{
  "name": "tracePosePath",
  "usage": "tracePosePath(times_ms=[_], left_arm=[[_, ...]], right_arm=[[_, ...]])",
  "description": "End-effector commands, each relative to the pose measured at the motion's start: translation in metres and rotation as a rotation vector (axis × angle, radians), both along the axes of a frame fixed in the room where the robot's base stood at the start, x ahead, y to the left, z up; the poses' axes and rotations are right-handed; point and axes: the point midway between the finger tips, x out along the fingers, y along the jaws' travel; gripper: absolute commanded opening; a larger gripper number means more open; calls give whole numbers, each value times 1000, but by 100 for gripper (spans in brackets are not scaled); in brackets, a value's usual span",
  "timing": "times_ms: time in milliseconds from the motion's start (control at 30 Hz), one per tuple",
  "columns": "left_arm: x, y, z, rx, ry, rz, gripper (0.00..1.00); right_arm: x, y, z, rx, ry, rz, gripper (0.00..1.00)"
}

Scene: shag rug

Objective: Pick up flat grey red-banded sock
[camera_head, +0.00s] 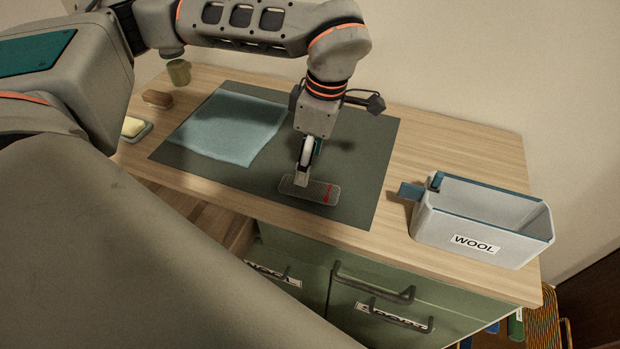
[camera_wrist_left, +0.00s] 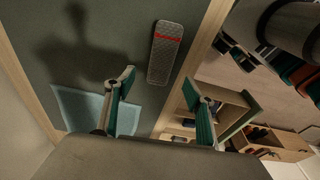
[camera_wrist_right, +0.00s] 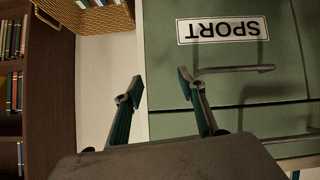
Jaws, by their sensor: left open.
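The flat grey sock (camera_head: 318,198) with a red band lies on the dark mat (camera_head: 371,160) near its front edge. My left gripper (camera_head: 303,181) is open and points down over the sock's left part in the head view, partly hiding it. In the left wrist view the whole sock (camera_wrist_left: 166,58) shows ahead of the open fingers (camera_wrist_left: 157,86), with nothing between them. I cannot tell how high the fingertips are above the mat. My right gripper (camera_wrist_right: 160,88) is open and empty in front of the green cabinet; it is out of the head view.
A light blue cloth (camera_head: 228,126) lies on the mat. A grey bin labelled WOOL (camera_head: 425,222) stands on the right of the wooden top. A soap dish, a brown block (camera_head: 157,99) and a cup (camera_head: 179,72) sit at the left. Drawer handles (camera_head: 373,283) stick out in front.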

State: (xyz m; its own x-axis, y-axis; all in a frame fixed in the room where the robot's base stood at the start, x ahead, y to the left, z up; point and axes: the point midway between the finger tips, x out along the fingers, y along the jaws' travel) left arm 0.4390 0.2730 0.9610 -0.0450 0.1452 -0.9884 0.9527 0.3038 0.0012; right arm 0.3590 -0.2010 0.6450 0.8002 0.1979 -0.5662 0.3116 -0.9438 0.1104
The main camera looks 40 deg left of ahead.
Motion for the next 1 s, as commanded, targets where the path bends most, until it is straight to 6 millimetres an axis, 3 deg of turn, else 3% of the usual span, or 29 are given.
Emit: tracePosePath(times_ms=[500,867,1000], left_arm=[[0,-4,-64,-2,5,0,54],[0,-3,-73,-3,1,-1,54],[0,-3,-73,-3,1,-1,20]], right_arm=[[-2,-1,-1,-2,4,0,40],[-1,-1,-1,-3,2,1,40],[-1,-1,0,-2,1,1,40]])
